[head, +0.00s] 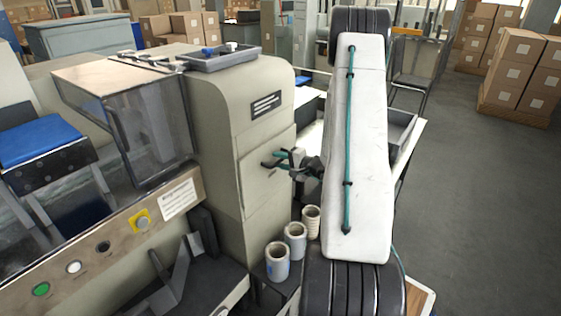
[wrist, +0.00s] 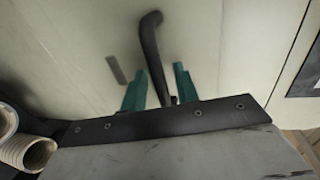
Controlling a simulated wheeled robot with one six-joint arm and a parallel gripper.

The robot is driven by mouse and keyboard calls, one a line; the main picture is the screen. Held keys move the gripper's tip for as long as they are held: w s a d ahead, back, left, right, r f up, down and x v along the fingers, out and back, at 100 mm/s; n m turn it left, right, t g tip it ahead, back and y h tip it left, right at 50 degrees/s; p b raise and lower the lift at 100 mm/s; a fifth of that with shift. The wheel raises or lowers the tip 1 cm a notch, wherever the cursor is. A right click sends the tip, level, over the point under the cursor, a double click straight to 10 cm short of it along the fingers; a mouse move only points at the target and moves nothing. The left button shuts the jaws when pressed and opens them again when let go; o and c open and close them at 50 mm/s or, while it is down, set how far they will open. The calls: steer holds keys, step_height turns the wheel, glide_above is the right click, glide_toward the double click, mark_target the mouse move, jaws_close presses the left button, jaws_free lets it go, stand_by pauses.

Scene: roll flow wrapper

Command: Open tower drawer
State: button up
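The tower (head: 235,110) is a tall beige cabinet in the middle of the head view. Its drawer front (head: 262,192) is a beige panel that looks closed, flush with the cabinet. A curved black handle (wrist: 150,45) stands out from the panel in the wrist view. My gripper (head: 277,160) is at the panel in the head view. In the wrist view my gripper (wrist: 158,85) has its two teal fingers apart, one on each side of the handle, with a gap visible on both sides. Whether the fingertips reach past the handle is hard to tell.
Several cardboard-coloured rolls (head: 295,240) stand just below the drawer front, and rolls (wrist: 28,152) show at the wrist view's lower left. A grey tray (head: 220,58) sits on top of the tower. A control panel (head: 110,245) is at left. Open floor (head: 470,200) lies to the right.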

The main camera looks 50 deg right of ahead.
jaws_close()
steer(key=f+v, duration=0.2)
steer(key=v, duration=1.1)
steer(key=s+f+v, duration=0.1)
steer(key=f+v, duration=0.2)
steer(key=v, duration=1.1)
steer(key=shift+s+d+f, duration=0.2)
steer(key=shift+s+f, duration=0.1)
steer(key=shift+s, duration=0.1)
jaws_free()
steer(key=shift+s, duration=0.1)
